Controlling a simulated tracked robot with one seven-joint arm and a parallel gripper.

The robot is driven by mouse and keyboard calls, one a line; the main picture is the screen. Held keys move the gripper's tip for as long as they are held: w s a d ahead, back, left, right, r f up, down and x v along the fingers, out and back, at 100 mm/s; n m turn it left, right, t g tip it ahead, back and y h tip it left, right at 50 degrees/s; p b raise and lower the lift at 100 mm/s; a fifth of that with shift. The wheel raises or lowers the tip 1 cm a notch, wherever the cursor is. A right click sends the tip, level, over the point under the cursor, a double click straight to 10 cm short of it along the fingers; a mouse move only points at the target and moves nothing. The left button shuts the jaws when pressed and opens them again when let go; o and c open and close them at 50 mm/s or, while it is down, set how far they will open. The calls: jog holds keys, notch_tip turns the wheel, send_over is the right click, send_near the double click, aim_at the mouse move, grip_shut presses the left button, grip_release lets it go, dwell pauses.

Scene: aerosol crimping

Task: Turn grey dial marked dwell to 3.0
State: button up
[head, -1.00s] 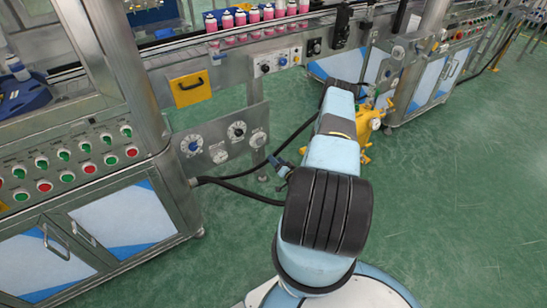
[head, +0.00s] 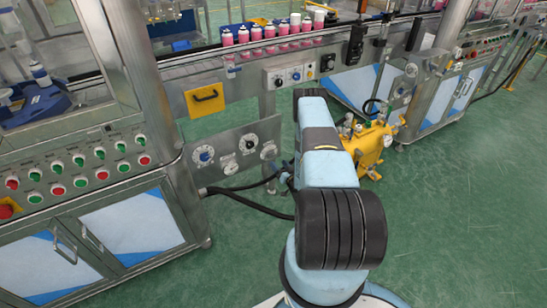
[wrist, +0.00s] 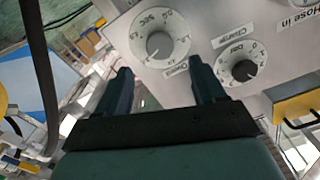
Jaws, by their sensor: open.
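The grey dwell dial (wrist: 157,44) shows in the wrist view as a grey knob on a round white scale. A tilted label and the letters SEC are beside it. Its exact setting is too small to read. My gripper (wrist: 160,70) is open and empty, its two dark fingers pointing toward the panel on either side below the dial. I cannot see any contact with the knob.
A dial with a dark knob (wrist: 243,70), labelled Charge, sits right of the dwell dial. In the head view, a steel panel with dials (head: 225,186) stands left of my arm, and a yellow tank (head: 370,150) right. Green floor is open at right.

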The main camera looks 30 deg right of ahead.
aim_at(272, 155)
jog(key=w, duration=0.7)
jog(key=shift+w+a, duration=0.1)
jog(key=shift+w, duration=0.2)
jog(key=shift+c, duration=0.2)
jog(key=c, duration=1)
jog(key=shift+n, duration=0.4)
jog(key=o, duration=1)
jog(key=shift+o, duration=0.2)
jog(key=s, duration=1.3)
jog(key=shift+s+d, duration=0.25)
jog(key=shift+s, duration=0.15)
